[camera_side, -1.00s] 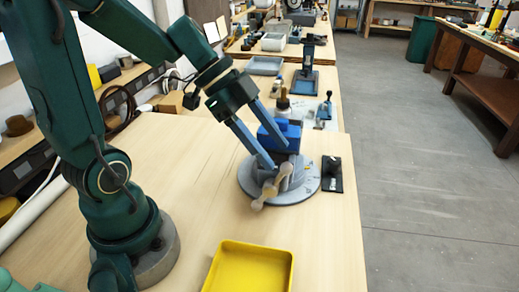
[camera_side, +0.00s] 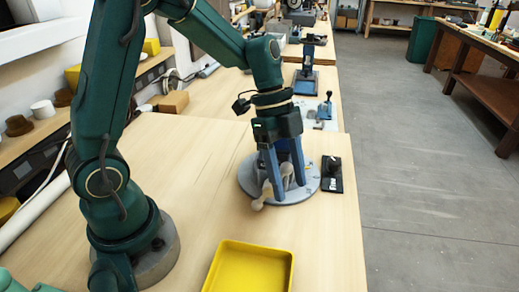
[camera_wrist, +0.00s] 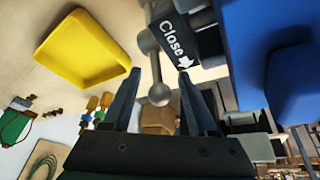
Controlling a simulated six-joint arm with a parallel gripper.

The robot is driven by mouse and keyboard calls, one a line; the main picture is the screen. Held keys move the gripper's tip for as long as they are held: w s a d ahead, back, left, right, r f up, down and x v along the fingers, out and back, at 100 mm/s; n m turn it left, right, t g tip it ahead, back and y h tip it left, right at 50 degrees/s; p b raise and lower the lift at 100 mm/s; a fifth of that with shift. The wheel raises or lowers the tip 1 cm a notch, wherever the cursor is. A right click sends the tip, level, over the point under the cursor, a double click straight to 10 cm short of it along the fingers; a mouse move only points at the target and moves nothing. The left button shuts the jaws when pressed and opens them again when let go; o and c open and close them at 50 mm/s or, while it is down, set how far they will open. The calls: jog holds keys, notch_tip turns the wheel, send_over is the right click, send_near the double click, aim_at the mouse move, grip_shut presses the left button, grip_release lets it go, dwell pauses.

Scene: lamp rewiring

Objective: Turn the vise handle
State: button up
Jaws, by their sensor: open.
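The vise handle (camera_side: 258,205) is a pale bar with ball ends at the front of the vise. In the wrist view the handle (camera_wrist: 155,68) crosses the space between my fingers, its near ball toward me. I cannot tell whether a finger touches it. My gripper (camera_side: 288,190) points down over the vise with its blue fingers apart; it also shows in the wrist view (camera_wrist: 160,72). The vise stands on a round grey base (camera_side: 246,184); its upper body is mostly hidden behind my gripper in the side view. A dark vise part (camera_wrist: 174,36) reads "Close" with an arrow.
A yellow tray (camera_side: 250,270) lies at the front of the bench. A small black stand (camera_side: 332,174) is just right of the vise, near the bench edge. The bench left of the vise is clear.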

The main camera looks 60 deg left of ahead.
jog(key=shift+x, duration=0.75)
grip_shut()
dwell(0.9)
